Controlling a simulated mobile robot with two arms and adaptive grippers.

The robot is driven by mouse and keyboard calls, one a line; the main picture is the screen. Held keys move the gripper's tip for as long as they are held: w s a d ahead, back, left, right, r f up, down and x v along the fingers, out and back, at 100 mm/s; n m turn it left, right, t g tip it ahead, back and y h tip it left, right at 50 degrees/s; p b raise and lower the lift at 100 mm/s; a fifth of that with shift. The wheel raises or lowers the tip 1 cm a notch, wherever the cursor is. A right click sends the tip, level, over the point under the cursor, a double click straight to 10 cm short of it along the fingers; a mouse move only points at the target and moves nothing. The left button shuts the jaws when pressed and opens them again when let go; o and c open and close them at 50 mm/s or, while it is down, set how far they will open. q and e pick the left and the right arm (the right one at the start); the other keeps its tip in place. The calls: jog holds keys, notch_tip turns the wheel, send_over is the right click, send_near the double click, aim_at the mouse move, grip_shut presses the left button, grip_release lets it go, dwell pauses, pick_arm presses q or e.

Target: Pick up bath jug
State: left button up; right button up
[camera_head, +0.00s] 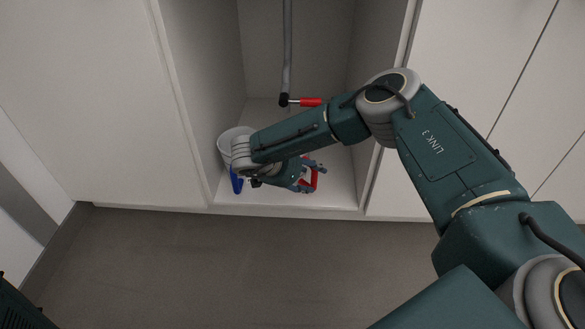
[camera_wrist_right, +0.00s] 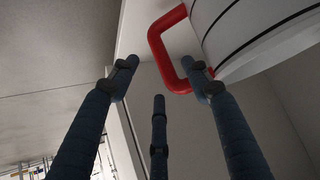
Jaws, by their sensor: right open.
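The jug with the red handle, which I take for the bath jug (camera_wrist_right: 245,28), is white with dark stripes at the upper right of the right wrist view. Its red handle (camera_wrist_right: 154,42) reaches toward my right gripper (camera_wrist_right: 165,80). The fingers are open, and the right fingertip overlaps the handle's lower end in the picture; I cannot tell whether they touch. In the head view my right gripper (camera_head: 303,181) is low inside the cabinet, at the red handle (camera_head: 314,178); my arm hides the jug's body. My left gripper is not in view.
A white vessel (camera_head: 226,149) with a blue part (camera_head: 236,181) below it stands at the cabinet's left wall, partly behind my arm. A grey pipe (camera_head: 287,50) with a red lever (camera_head: 309,102) hangs above my forearm. The floor (camera_head: 230,260) in front is clear.

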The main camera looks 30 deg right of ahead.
aim_at(314, 180)
jog(key=b+x, duration=0.5)
jog(key=shift+a+f, duration=0.35)
jog(key=shift+a, duration=0.05)
jog(key=shift+d, duration=0.2)
jog(key=shift+r, duration=0.1)
grip_shut()
jog(key=shift+w+r, duration=0.1)
jog(key=shift+w, duration=0.05)
